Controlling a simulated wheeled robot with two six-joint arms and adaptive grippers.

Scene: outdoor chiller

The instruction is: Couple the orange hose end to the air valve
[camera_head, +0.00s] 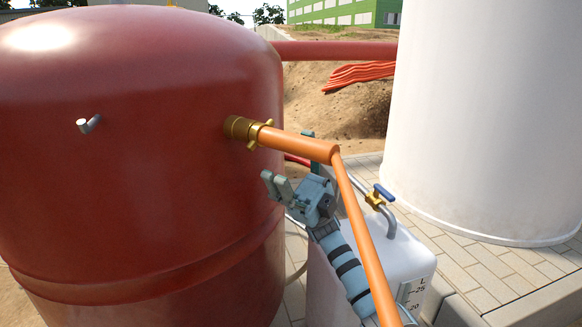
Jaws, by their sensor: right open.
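The orange hose (298,146) runs up from the bottom, bends sharply, and points left toward the red tank. Its brass end fitting (259,134) meets the brass air valve (236,128) on the tank's side, with no clear gap. I cannot tell whether the coupling is locked. My right gripper (288,163) is open, just below the hose's upper stretch. One finger shows at the lower left, and another tip shows behind the hose. It does not appear to grip the hose. My left gripper is not in view.
The red tank (120,190) fills the left, with a small metal spigot (89,124). A white container (405,262) stands below right, with a blue-handled brass valve (378,196) on a bent pipe. A large white cylinder (485,110) stands at right. Orange pipes (362,72) lie behind.

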